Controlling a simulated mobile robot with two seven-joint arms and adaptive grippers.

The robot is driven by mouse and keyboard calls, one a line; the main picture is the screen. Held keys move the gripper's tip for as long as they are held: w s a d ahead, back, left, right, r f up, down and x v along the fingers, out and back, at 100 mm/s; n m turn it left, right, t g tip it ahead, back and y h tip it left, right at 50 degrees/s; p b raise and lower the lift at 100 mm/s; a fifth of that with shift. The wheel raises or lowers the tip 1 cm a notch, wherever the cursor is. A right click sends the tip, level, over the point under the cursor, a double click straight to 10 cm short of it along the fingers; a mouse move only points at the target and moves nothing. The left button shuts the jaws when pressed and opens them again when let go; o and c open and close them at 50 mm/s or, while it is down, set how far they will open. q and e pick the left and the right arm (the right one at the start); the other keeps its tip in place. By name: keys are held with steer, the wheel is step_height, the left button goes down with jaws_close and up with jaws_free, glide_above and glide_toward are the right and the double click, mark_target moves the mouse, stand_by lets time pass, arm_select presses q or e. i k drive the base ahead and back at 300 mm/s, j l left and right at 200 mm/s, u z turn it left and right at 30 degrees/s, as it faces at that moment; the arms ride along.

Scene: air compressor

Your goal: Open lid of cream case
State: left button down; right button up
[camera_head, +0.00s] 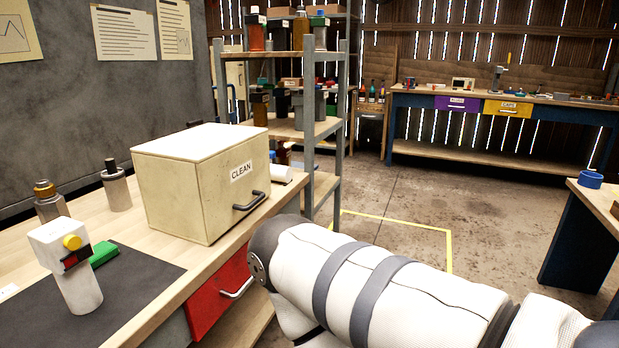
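The cream case (186,195) stands on the wooden workbench in the head view. Its flat, pale lid (200,142) lies down on the box. The front face has a "CLEAN" label and a dark handle (249,201). My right arm enters from the lower right, and its near end is in front of the bench, to the right of and below the case. Neither of my grippers is in view.
A white device with a yellow knob (75,255) stands on a dark mat (130,290) left of the case, beside a green block (103,254). Two bottles stand behind it. A red drawer (215,292) is under the bench edge. A shelf rack (343,130) stands behind the case.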

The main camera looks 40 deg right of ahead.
mark_target(233, 172)
steer(key=z, duration=1)
